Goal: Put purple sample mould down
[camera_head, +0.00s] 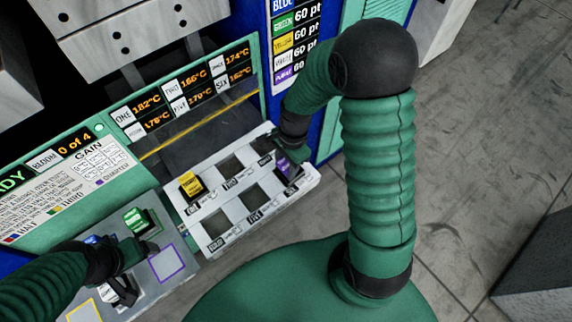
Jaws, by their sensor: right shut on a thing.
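The purple sample mould (291,172) is at the right end of the white tray's (212,183) near row. My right gripper (287,158) reaches down from above and is shut on it. The arm and gripper hide part of the mould, so I cannot tell whether it sits fully in the slot. A yellow mould (190,184) sits in the tray's far-left slot. Several other slots look empty and dark. My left gripper (135,262) is low at the left, over the grey panel; its fingers are too unclear to read.
A green mould (137,219) stands on the grey panel, near an empty purple-outlined square (168,264) and a yellow-outlined square (84,314). A press with temperature displays (185,92) rises behind the tray. Bare floor (490,150) lies at right.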

